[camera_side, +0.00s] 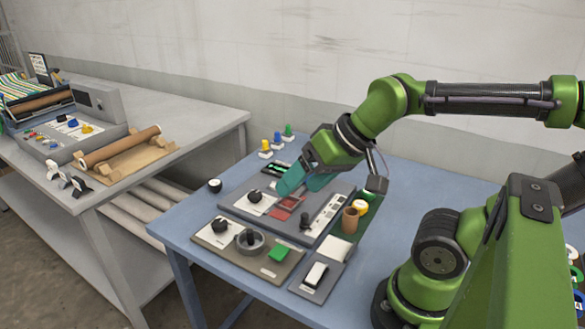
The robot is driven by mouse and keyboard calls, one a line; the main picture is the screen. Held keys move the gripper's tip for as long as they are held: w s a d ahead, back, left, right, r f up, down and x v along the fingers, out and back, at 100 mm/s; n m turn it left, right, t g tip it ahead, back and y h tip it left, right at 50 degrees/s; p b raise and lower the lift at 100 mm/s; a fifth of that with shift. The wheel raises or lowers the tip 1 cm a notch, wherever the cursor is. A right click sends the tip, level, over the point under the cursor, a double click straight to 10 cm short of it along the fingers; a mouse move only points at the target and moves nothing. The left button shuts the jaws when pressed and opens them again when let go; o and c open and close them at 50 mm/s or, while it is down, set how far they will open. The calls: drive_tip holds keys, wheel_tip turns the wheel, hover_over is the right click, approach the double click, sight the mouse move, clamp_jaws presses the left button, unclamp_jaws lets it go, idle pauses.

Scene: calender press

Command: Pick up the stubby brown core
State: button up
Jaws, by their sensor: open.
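My gripper (291,189) has teal fingers and hangs over the back part of the grey panel, to the left of the core and farther back. The fingers are apart with nothing visible between them, and they do not touch the core. A long brown roll (120,146) lies on a cardboard piece on the other table at left.
A white pad (335,250) and a rocker switch (316,276) lie in front. Colored knobs (277,139) stand at the back. Bare table shows right of the core.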

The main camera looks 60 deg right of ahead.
drive_tip(key=w+d+f+m+g+h, duration=0.2)
drive_tip(key=d+f+m+g, duration=0.15)
drive_tip(key=d, duration=0.65)
drive_tip(key=m+g, duration=0.2)
drive_tip(key=g, duration=0.2)
hover_over(351, 211)
drive_tip(key=a, duration=0.1)
drive_tip(key=f, duration=0.1)
drive_tip(key=shift+s+a+f, duration=0.1)
drive_tip(key=shift+f, duration=2.75)
drive_tip(key=shift+s+a+f, duration=0.1)
drive_tip(key=shift+a+f, duration=0.05)
drive_tip(key=shift+f, duration=2.65)
drive_tip(key=shift+s+a+f, duration=0.1)
drive_tip(key=shift+f, duration=2.75)
drive_tip(key=shift+c, duration=0.3)
drive_tip(key=c, duration=1)
drive_tip(key=shift+r, duration=0.1)
